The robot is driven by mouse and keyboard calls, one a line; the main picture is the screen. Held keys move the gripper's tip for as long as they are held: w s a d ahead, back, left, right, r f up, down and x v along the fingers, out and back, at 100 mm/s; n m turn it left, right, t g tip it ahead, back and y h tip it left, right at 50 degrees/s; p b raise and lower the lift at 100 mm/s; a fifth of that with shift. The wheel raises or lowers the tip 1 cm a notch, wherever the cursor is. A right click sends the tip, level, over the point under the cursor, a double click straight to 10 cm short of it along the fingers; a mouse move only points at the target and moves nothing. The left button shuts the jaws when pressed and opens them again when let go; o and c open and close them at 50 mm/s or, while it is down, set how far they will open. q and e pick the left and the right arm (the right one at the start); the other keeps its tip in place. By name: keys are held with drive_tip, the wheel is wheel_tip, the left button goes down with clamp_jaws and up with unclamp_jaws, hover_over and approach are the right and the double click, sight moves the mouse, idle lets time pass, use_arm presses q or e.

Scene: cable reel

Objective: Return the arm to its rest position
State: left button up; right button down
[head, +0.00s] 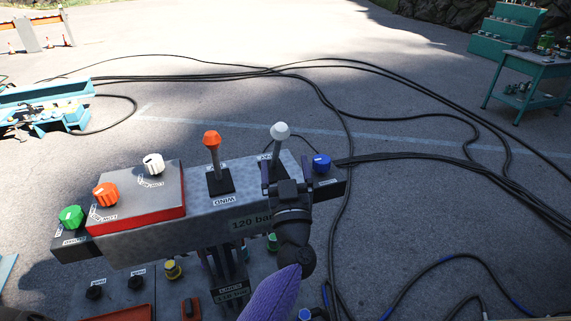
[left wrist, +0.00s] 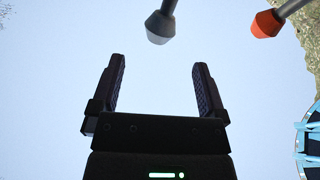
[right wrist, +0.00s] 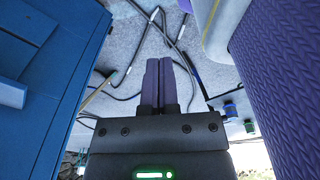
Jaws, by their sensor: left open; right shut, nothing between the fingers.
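My left gripper (head: 287,178) is at the right end of the grey control box (head: 170,232), close in front of the white-knobbed lever (head: 280,131). In the left wrist view my left gripper (left wrist: 160,75) is open with nothing between its fingers. The white knob (left wrist: 160,27) shows beyond the fingertips, apart from them. The orange-knobbed lever (head: 212,138) stands to the left in the head view; its knob (left wrist: 266,23) shows at upper right in the left wrist view. My right gripper (right wrist: 165,82) shows only in the right wrist view, shut and empty.
Green (head: 71,216), orange (head: 105,194) and white (head: 153,163) dials sit left on the box; a blue knob (head: 321,163) sits right. Black cables (head: 345,150) cross the pavement. A teal cart (head: 525,82) stands at right. A blue panel (right wrist: 45,85) is beside my right gripper.

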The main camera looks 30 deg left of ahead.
use_arm(q)
drive_tip(key=s+d+f+m+g+h+b, duration=0.1)
drive_tip(key=s+d+f+m+h+b, duration=0.2)
drive_tip(key=f, duration=1)
drive_tip(key=s+d+f+m+g+h+b, duration=0.15)
drive_tip(key=d+f+m+h+b, duration=0.3)
drive_tip(key=f, duration=0.85)
drive_tip(key=s+d+f+m+g+h+b, duration=0.15)
drive_tip(key=f+h+b, duration=0.35)
drive_tip(key=f, duration=0.8)
drive_tip(key=s+f+m+g+h+b, duration=0.2)
drive_tip(key=s+f+g+b, duration=0.4)
drive_tip(key=s+f, duration=1.3)
drive_tip(key=s+a+f+g+b, duration=0.1)
drive_tip(key=s+f+g, duration=0.2)
drive_tip(key=s, duration=0.5)
drive_tip(key=s+a+f+g+b, duration=0.2)
drive_tip(key=s+f+g, duration=0.2)
drive_tip(key=s+f, duration=0.2)
drive_tip(key=s+y, duration=0.1)
drive_tip(key=s, duration=0.1)
drive_tip(key=shift+s+f+g, duration=0.3)
drive_tip(key=shift+s, duration=0.1)
use_arm(e)
wheel_tip(320, 180, down, 21)
drive_tip(key=shift+s+f, duration=0.2)
drive_tip(key=shift+s, duration=0.25)
use_arm(q)
drive_tip(key=shift+w, duration=0.1)
